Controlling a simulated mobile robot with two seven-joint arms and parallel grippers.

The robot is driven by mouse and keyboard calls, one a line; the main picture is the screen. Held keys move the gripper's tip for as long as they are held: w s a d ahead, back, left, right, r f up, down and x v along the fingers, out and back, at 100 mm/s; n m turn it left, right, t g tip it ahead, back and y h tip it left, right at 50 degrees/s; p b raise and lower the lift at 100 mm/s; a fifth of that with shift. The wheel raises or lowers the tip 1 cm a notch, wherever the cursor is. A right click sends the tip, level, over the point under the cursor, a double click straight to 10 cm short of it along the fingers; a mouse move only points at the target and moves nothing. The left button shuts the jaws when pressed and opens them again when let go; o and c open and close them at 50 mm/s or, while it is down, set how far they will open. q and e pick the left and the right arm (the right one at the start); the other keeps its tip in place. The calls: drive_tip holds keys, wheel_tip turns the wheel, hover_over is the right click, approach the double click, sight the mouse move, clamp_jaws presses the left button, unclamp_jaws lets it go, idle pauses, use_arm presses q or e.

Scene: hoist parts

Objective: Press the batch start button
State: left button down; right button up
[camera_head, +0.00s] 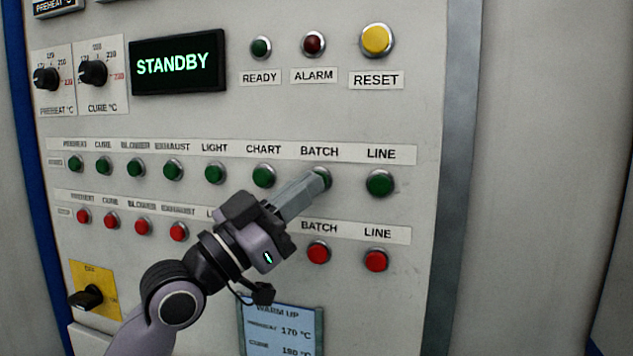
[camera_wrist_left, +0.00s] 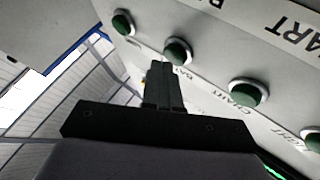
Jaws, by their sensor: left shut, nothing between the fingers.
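The batch start button (camera_head: 324,174) is the green button under the BATCH label in the upper row of the head view. My left gripper (camera_head: 314,188) reaches up to it from the lower left and partly hides it. The gripper is shut, with nothing between its fingers. In the left wrist view, the batch button (camera_wrist_left: 178,50) is just beyond and right of the closed fingertips (camera_wrist_left: 162,66). I cannot tell whether the tips touch it. My right gripper is not in view.
Green line (camera_head: 380,183) and chart (camera_head: 263,176) buttons flank the batch button. A red BATCH button (camera_head: 319,251) is below. The display (camera_head: 178,63) reads STANDBY. A yellow reset button (camera_head: 377,40) and dark READY (camera_head: 261,47) and ALARM (camera_head: 313,43) lamps are above.

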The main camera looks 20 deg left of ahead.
use_arm(q)
drive_tip(key=shift+w, duration=0.4)
drive_tip(key=shift+s, duration=0.15)
idle(0.5)
drive_tip(key=shift+s, duration=0.7)
drive_tip(key=s+p, duration=0.2)
drive_tip(key=s, duration=0.3)
drive_tip(key=shift+a, duration=0.1)
idle(0.4)
